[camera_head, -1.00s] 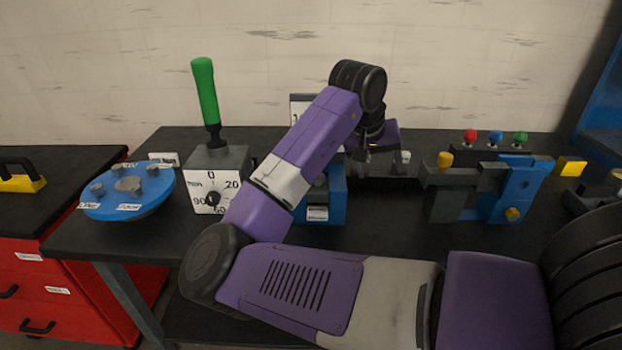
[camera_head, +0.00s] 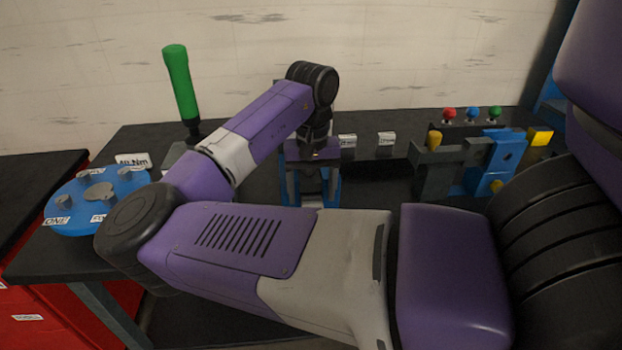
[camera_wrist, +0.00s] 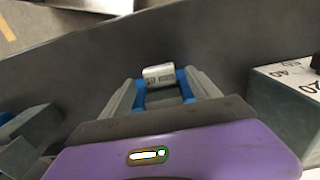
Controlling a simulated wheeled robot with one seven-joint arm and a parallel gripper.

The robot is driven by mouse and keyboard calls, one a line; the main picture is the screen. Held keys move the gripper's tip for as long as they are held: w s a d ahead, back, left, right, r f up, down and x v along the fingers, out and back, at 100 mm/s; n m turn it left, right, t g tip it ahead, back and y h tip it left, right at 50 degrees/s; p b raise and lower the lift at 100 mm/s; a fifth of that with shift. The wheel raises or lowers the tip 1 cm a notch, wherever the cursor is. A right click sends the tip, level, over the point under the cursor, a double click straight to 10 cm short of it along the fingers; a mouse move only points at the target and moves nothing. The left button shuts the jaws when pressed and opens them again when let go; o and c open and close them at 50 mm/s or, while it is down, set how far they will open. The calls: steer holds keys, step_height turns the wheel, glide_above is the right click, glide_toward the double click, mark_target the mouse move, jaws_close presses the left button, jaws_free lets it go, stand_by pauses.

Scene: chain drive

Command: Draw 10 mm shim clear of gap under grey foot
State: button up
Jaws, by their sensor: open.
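In the wrist view my gripper (camera_wrist: 163,80) is open, with grey fingers on either side of a small white labelled piece (camera_wrist: 158,74). Blue surfaces show along the inner sides of the fingers. The label's print is too small to read surely, and I cannot tell whether the fingers touch the piece. The grey foot and the gap with the shim cannot be made out clearly in either view.
A dial block (camera_wrist: 288,92) stands right in the wrist view. A green handle (camera_head: 180,82) and blue disc (camera_head: 75,212) stand left in the head view. A blue and grey clamp assembly (camera_head: 492,162) stands right. Two white tags (camera_head: 387,139) stand behind.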

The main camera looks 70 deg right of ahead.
steer(key=shift+f, duration=0.85)
steer(key=shift+c, duration=0.4)
jaws_close()
